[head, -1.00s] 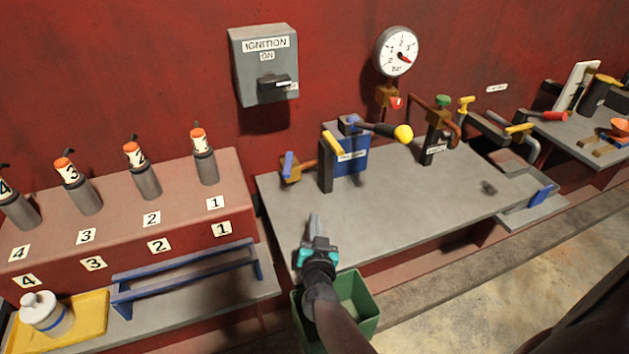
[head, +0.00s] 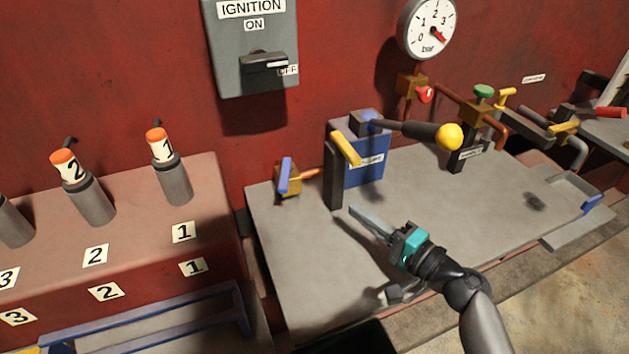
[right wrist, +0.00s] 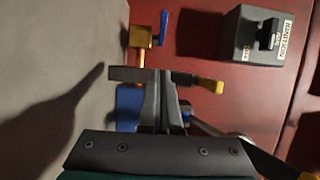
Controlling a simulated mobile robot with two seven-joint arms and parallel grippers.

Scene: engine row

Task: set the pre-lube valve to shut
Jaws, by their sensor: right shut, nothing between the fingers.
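A brass valve (head: 289,181) with an upright blue lever (head: 285,174) sits at the back left of the grey bench. A dark post (head: 333,175) with a yellow handle (head: 346,148) stands right of it, before a blue pump box (head: 367,160). The box's small label is too blurred to read, so I cannot tell which is the pre-lube valve. My right gripper (head: 355,211) is shut and empty, above the bench in front of the post. In the right wrist view the brass valve (right wrist: 143,37) and yellow handle (right wrist: 211,86) lie beyond the fingers. My left gripper is not in view.
A black lever with a yellow knob (head: 450,137) sticks out right from the pump. A pressure gauge (head: 428,27) and the ignition box (head: 252,55) are on the red wall. A green-topped valve (head: 484,92) stands farther right.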

